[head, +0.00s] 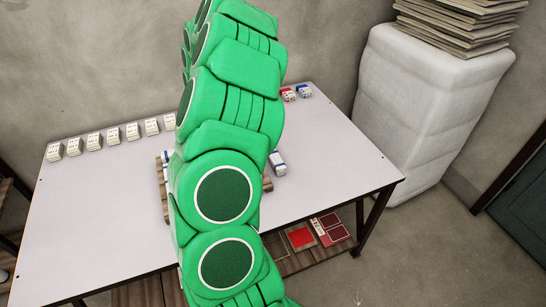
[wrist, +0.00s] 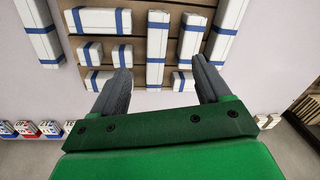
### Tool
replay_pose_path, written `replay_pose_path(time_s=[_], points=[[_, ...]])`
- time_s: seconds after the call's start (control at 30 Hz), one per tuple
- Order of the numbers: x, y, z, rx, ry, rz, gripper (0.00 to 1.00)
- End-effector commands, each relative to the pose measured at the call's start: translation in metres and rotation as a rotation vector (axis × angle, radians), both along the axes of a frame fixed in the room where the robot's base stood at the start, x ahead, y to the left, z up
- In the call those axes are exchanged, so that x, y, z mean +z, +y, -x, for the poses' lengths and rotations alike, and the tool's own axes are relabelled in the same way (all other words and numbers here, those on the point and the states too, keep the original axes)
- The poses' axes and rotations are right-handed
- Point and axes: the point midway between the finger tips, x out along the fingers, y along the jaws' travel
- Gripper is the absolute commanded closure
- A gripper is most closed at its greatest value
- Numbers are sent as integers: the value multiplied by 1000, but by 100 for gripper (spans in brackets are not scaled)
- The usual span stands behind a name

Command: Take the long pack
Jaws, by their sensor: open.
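Several white packs with blue bands show in the wrist view, of short and long sizes. One long pack (wrist: 157,48) lies on the wooden slatted board (wrist: 130,58), between short packs. Two other long packs lie beside the board, one at the left (wrist: 40,35) and one at the right (wrist: 226,28). My gripper (wrist: 158,72) is open and empty, its two fingers on either side of the middle long pack in the picture. I cannot tell its height above it. In the head view my green arm hides my gripper and most of the board.
The pale table (head: 100,200) has a row of small white boxes (head: 113,135) along its back left. Red and blue boxes (head: 289,94) stand at the back right. A white wrapped stack (head: 425,100) stands right of the table. Red items (head: 301,238) lie on the lower shelf.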

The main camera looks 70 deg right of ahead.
Motion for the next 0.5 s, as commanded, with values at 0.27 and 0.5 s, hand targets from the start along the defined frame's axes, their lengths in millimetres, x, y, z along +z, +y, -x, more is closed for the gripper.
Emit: replay_pose_path(time_s=[0.27,0.5], points=[[-66,-104,74,-167,34,29,23],[-108,-158,141,-271,73,51,23]])
